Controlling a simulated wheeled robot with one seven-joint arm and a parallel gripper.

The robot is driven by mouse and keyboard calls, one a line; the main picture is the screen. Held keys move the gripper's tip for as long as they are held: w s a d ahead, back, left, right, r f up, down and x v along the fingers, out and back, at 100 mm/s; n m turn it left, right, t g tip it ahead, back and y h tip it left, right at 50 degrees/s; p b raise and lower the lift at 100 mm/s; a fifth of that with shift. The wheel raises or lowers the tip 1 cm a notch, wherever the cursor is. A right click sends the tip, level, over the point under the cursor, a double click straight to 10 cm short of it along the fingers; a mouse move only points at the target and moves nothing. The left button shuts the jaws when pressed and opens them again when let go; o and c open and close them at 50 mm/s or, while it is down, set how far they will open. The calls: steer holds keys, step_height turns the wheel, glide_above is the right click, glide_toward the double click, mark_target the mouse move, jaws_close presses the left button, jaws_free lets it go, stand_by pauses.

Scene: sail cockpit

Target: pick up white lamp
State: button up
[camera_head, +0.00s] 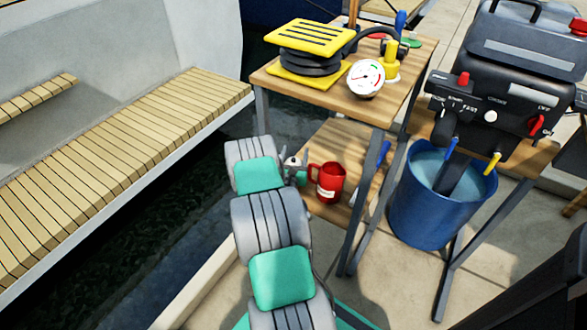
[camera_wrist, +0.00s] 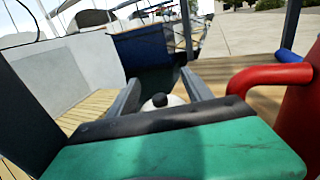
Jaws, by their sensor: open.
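A small white lamp with a black knob on top (camera_head: 291,162) shows beside my arm, at the left edge of the table's lower shelf, in the head view. Its lower part is hidden. In the wrist view the lamp (camera_wrist: 172,100) shows between my two grey fingers, with its lower part hidden behind my gripper's green and black body. My gripper (camera_wrist: 162,83) is open around the lamp's sides. I cannot tell whether either finger touches it.
A red mug (camera_head: 330,182) stands on the lower shelf (camera_head: 340,145) close to the right of my gripper. Table legs (camera_head: 367,185) rise nearby. The upper tabletop (camera_head: 400,97) holds a yellow-black reel and a gauge. A blue bucket (camera_head: 428,215) stands right. Water lies left.

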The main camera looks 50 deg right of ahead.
steer(key=shift+c, duration=0.3)
steer(key=c, duration=1.1)
steer(key=shift+c, duration=0.6)
steer(key=shift+s+a+f, duration=0.1)
jaws_close()
